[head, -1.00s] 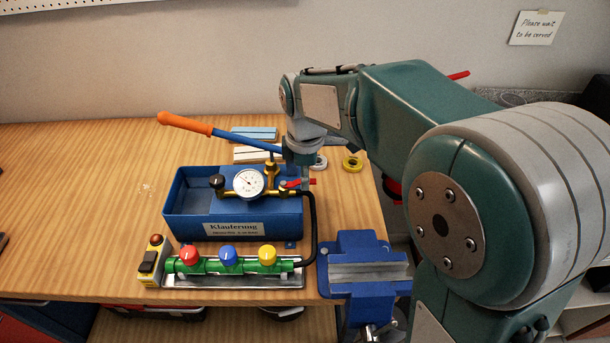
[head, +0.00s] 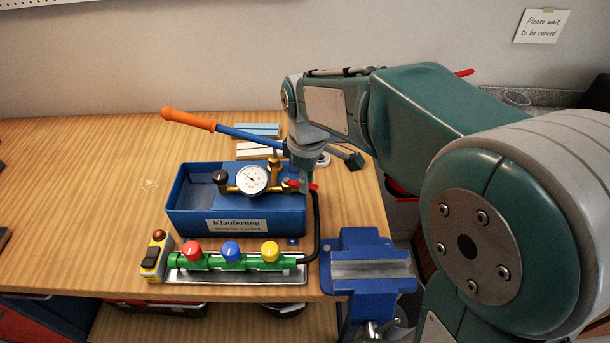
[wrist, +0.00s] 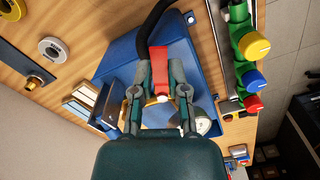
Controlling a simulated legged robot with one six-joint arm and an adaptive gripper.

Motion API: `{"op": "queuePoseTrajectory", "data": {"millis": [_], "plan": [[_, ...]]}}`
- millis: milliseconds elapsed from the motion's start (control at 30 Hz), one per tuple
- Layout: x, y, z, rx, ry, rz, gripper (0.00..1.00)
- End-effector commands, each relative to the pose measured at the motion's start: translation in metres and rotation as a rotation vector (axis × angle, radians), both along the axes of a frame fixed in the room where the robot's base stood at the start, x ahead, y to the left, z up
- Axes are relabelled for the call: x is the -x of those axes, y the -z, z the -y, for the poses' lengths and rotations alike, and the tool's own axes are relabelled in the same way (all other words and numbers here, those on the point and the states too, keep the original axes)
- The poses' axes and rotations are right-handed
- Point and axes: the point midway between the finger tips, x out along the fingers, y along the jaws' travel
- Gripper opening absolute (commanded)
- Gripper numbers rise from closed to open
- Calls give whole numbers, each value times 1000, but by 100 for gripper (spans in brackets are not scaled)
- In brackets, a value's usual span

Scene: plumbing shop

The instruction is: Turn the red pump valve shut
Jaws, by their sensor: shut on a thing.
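The red pump valve handle (wrist: 158,66) shows in the wrist view between the two fingers of my gripper (wrist: 159,78), which are shut on it. In the head view, my gripper (head: 304,183) points down at the right end of the blue pump box (head: 236,223). Red parts of the valve show on both sides of the fingers; the middle is hidden. A brass fitting carries a round white gauge (head: 251,180) just left of my gripper. A black hose runs down from beside the valve.
A green manifold (head: 215,262) with red, blue and yellow knobs lies in front of the box. A blue vise (head: 370,262) stands at the right front edge. The pump's orange-handled lever (head: 189,118) rises behind.

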Motion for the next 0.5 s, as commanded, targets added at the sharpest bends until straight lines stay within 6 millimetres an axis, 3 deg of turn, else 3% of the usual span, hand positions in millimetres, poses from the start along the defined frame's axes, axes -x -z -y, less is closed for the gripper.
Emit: {"op": "queuePoseTrajectory", "data": {"millis": [500], "plan": [[20,0,-12,8,488,-4,0]]}}
